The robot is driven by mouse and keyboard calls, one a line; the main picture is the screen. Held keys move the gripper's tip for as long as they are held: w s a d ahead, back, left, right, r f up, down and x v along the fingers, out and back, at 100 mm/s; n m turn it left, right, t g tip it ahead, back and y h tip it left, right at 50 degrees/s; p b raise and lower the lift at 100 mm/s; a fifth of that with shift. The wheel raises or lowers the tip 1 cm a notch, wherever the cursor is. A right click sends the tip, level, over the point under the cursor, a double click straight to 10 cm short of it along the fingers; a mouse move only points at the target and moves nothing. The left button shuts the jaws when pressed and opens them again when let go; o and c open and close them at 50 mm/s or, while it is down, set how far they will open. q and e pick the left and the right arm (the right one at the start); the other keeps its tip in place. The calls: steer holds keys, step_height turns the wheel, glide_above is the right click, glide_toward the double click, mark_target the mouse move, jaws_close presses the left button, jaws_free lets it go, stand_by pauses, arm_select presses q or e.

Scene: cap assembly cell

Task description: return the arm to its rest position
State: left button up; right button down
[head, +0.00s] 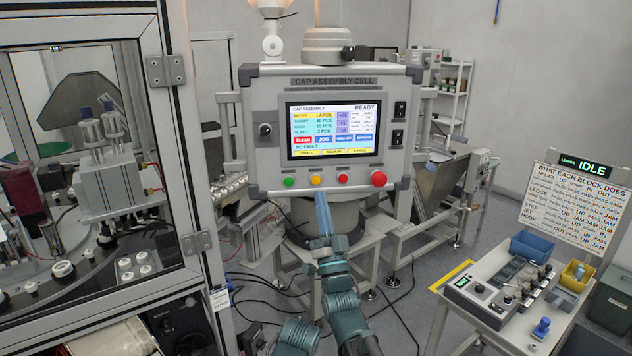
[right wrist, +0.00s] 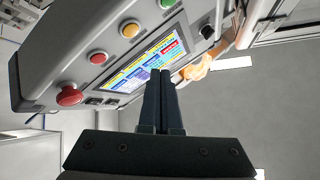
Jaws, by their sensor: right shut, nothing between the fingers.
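My right gripper (head: 323,212) is in front of the lower edge of the control panel (head: 264,164), just below the yellow button. Its blue fingers are shut with nothing between them. In the right wrist view the closed fingers (right wrist: 160,78) point up, and their tips overlap the edge of the panel's screen (right wrist: 140,72). I cannot tell whether the tips touch the panel. The screen (head: 333,130) reads READY and NO FAULT in the head view. My left gripper is not in view.
Green (head: 289,182), yellow (head: 316,180) and red (head: 378,178) buttons line the panel's bottom. A glazed machine frame (head: 168,150) stands at left. A table (head: 500,330) with a small control box (head: 480,295) and blue bins stands at right. Cables lie on the floor.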

step_height(320, 180, down, 27)
steer(key=a+n+g+h+b, duration=0.25)
steer(key=n+g, duration=0.25)
steer(key=g, duration=0.9)
steer(key=s+d+f+n+g+h, duration=0.1)
steer(key=s+f+g, duration=0.3)
steer(key=s, duration=0.4)
steer(key=s+d+f+n+g+h+b, duration=0.1)
steer(key=s+d+f+g+h, duration=0.2)
steer(key=s, duration=0.5)
steer(key=s+d+f+n+g+h, duration=0.1)
steer(key=s+d+f+g+h, duration=0.1)
steer(key=s+d+f+g, duration=0.2)
steer(key=s+f+g, duration=0.1)
steer(key=s+f, duration=0.2)
steer(key=shift+s+f, duration=0.25)
steer(key=shift+s, duration=0.15)
steer(key=shift+d, duration=0.1)
